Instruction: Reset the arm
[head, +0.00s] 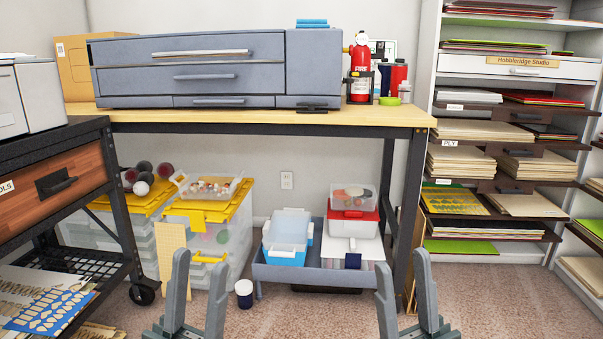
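My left gripper (199,264) shows at the bottom of the head view, left of the middle. Its two grey fingers point up and stand apart with nothing held between them. My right gripper (402,264) shows at the bottom, right of the middle. Its fingers are also apart and empty. Both grippers appear in front of the wooden-topped workbench (390,118), over the lower part of the picture. Neither visibly touches anything. The rest of both arms is outside the view.
Bins with yellow lids (235,225) and a blue-grey cart (315,275) sit below. A tool cart (100,150) is left, sheet shelves (480,130) right. Some carpet (300,318) between the grippers is clear.

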